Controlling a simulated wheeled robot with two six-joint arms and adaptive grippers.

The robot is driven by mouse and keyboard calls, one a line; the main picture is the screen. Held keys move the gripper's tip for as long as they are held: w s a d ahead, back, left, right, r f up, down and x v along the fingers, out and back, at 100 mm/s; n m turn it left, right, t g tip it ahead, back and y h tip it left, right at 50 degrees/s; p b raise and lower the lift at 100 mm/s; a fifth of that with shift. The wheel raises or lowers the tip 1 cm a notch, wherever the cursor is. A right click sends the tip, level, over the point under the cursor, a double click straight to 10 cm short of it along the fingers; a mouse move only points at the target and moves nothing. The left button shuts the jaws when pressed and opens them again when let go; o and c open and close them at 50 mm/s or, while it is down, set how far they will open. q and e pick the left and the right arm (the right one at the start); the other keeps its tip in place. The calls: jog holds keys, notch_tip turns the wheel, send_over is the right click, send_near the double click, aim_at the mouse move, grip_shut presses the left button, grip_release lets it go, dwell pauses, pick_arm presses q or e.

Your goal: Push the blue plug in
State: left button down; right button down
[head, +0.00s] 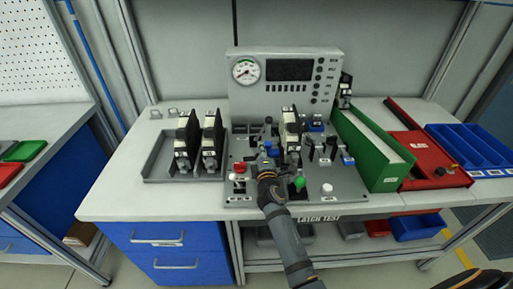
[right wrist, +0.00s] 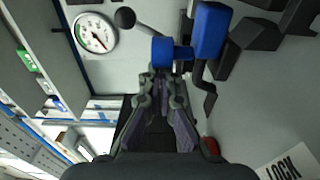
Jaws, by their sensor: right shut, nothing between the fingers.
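The blue plug (right wrist: 162,52) shows as a short blue cylinder in the right wrist view, just beyond my fingertips. A taller blue block (right wrist: 210,30) stands right beside it. In the head view the blue plug (head: 274,151) is a small blue spot on the grey test panel (head: 238,200), just past my right gripper (head: 266,170). My right gripper, also in the right wrist view (right wrist: 160,78), is shut and empty, its tips close to the plug. I cannot tell whether they touch. My left gripper is not in view.
A gauge box (head: 290,98) stands behind the panel. A tray (head: 155,165) with two black units is at left. Knobs and levers crowd the panel around my gripper.

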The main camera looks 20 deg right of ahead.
jog(key=shift+s+d+r, duration=0.2)
jog(key=shift+d, duration=0.5)
jog(key=shift+a, duration=0.1)
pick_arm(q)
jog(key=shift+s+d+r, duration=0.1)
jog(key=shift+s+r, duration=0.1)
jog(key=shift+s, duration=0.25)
pick_arm(e)
notch_tip(320, 180, up, 10)
jog(key=shift+f, duration=0.1)
